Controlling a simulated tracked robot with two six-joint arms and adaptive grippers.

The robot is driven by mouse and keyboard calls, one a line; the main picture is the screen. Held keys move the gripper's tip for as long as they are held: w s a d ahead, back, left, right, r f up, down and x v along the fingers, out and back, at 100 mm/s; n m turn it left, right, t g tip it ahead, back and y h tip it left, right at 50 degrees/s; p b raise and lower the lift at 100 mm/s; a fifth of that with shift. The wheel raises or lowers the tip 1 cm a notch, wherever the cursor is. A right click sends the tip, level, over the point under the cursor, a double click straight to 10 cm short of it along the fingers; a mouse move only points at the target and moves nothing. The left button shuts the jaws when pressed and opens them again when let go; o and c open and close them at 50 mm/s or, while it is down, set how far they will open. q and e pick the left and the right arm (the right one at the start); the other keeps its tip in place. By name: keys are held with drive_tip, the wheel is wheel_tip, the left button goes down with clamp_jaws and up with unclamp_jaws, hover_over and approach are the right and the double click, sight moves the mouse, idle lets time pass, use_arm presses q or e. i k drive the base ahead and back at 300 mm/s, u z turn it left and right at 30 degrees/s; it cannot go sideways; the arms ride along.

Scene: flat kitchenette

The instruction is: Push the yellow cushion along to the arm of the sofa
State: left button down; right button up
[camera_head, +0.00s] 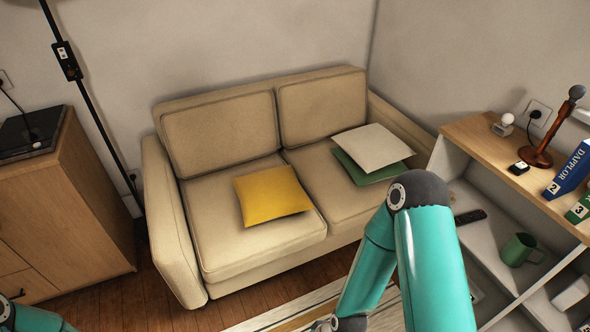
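The yellow cushion (271,194) lies flat on the left seat of the beige sofa (238,249), near the middle of the sofa and apart from both arms. The sofa's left arm (171,221) is to its left, with bare seat between them. The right arm of the sofa (398,122) is beyond two other cushions. My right arm shows large at the lower right, but its gripper is out of view. Only a bit of my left arm shows at the bottom left corner; its gripper is not visible.
A cream cushion (373,147) lies on a green cushion (352,170) on the right seat. A shelf unit (480,141) with a mug (519,249), remote and books stands at right. A wooden cabinet (62,203) and lamp pole (98,118) stand left. A striped rug (290,316) lies in front.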

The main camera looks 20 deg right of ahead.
sight(264, 195)
drive_tip(key=z, duration=0.35)
drive_tip(key=i, duration=1.2)
drive_tip(key=z, duration=1.05)
drive_tip(key=i, duration=0.45)
drive_tip(key=z, duration=0.35)
drive_tip(key=k, duration=0.75)
drive_tip(key=z, duration=0.25)
drive_tip(key=i, duration=0.9)
drive_tip(key=u, duration=0.1)
